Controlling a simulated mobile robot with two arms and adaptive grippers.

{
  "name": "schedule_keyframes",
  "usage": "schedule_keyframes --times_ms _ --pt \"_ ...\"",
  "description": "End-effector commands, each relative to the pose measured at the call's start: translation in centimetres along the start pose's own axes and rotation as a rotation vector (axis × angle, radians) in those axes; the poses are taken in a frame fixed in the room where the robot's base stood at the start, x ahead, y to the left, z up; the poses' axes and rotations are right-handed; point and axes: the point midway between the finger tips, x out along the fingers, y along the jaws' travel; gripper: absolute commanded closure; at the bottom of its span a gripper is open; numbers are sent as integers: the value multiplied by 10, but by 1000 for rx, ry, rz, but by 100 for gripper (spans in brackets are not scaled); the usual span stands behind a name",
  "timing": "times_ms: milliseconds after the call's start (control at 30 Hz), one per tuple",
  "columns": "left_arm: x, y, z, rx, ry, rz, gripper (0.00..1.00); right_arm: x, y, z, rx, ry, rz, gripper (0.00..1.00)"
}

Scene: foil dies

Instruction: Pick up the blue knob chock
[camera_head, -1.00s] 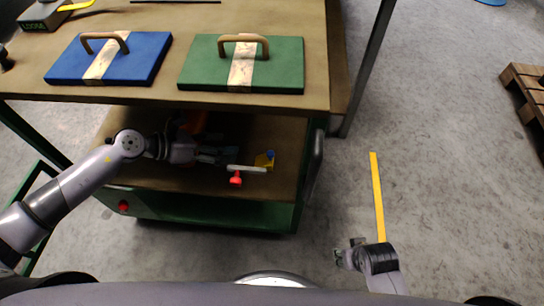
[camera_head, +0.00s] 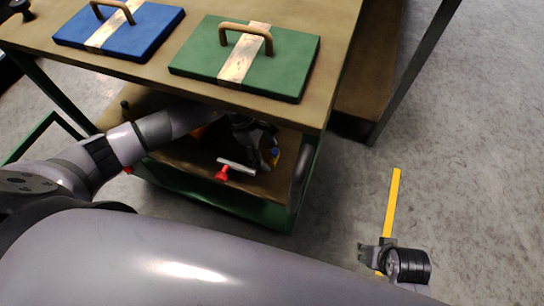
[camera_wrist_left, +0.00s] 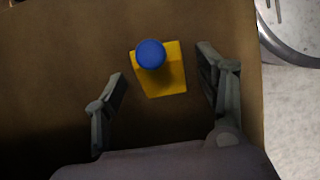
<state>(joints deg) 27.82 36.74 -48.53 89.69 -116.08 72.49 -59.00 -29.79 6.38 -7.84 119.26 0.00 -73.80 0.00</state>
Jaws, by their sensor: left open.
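The blue knob chock is a yellow block with a round blue knob on top. In the left wrist view the chock (camera_wrist_left: 172,84) lies on the brown shelf, between and just ahead of my open left fingers (camera_wrist_left: 163,92). Nothing is held. In the head view the chock (camera_head: 275,153) shows at the right part of the cart's lower shelf, partly hidden by my left gripper (camera_head: 262,150). My right gripper (camera_head: 370,257) is over the floor at the lower right; its finger opening is too small to judge.
A red-handled thing with a pale bar (camera_head: 222,173) lies on the lower shelf near its front edge. The upper deck above carries a blue die (camera_head: 150,30) and a green die (camera_head: 200,55) and overhangs my left arm. A yellow strip (camera_head: 392,200) marks the floor.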

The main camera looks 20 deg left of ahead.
Motion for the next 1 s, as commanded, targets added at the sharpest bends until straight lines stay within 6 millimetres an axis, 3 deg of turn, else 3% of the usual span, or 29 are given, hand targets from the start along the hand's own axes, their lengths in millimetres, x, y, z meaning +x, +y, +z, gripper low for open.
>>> schedule_keyframes --times_ms 333,1000 --pt "9 0 0 0 0 2 35 -6 0 -1 1 2 1 60" --pt "9 0 0 0 0 2 80 -5 0 -1 1 3 1 60"
